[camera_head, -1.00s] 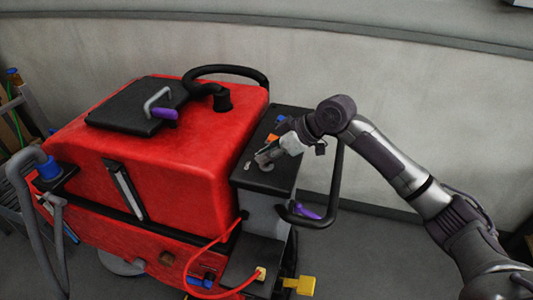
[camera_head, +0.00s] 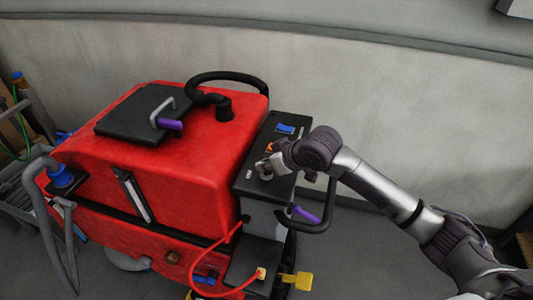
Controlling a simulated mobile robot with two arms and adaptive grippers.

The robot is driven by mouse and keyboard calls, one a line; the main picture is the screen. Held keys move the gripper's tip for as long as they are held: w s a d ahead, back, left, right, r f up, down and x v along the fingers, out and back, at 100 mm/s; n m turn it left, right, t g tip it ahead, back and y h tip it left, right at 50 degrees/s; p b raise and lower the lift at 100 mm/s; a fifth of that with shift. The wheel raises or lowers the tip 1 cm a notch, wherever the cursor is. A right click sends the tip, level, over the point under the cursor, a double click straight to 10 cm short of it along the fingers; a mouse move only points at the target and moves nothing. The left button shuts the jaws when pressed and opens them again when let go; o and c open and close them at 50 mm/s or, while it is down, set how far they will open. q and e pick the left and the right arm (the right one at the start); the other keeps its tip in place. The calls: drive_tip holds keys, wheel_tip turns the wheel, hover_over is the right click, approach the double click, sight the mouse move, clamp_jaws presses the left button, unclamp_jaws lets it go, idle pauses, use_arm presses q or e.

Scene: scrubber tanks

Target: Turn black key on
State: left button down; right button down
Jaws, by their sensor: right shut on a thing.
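The red scrubber machine (camera_head: 190,150) stands against the wall with a black control panel (camera_head: 247,183) on its right end. My right gripper (camera_head: 264,168) is over the panel, with its fingertips down at a small round piece near the panel's middle. It is shut on this piece, which looks like the key; the fingers and the small size hide its shape and its turn angle. My left gripper is not in view.
A blue switch (camera_head: 285,129) and an orange part (camera_head: 270,147) sit on the panel beside my gripper. A black handlebar with a purple grip (camera_head: 305,214) curves out at the right. A yellow pedal (camera_head: 302,281) sticks out low. The floor at right is clear.

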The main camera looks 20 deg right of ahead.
drive_tip(key=m+h+p, duration=0.1)
drive_tip(key=m+p, duration=0.1)
drive_tip(key=m+t+h+p, duration=0.1)
drive_tip(key=shift+a+r+m+h+p, duration=0.15)
drive_tip(key=shift+r+m+h+p, duration=0.1)
drive_tip(key=shift+m+h+p, duration=0.1)
drive_tip(key=shift+f+m+h+p, duration=0.1)
drive_tip(key=shift+m+h+p, duration=0.4)
drive_tip(key=shift+m, duration=0.15)
drive_tip(key=shift+f+m+h+p, duration=0.1)
drive_tip(key=shift+m+h+p, duration=0.25)
drive_tip(key=shift+m+h, duration=0.35)
drive_tip(key=shift+m, duration=0.3)
drive_tip(key=c, duration=1.2)
unclamp_jaws()
drive_tip(key=v, duration=1.2)
drive_tip(key=shift+f, duration=0.1)
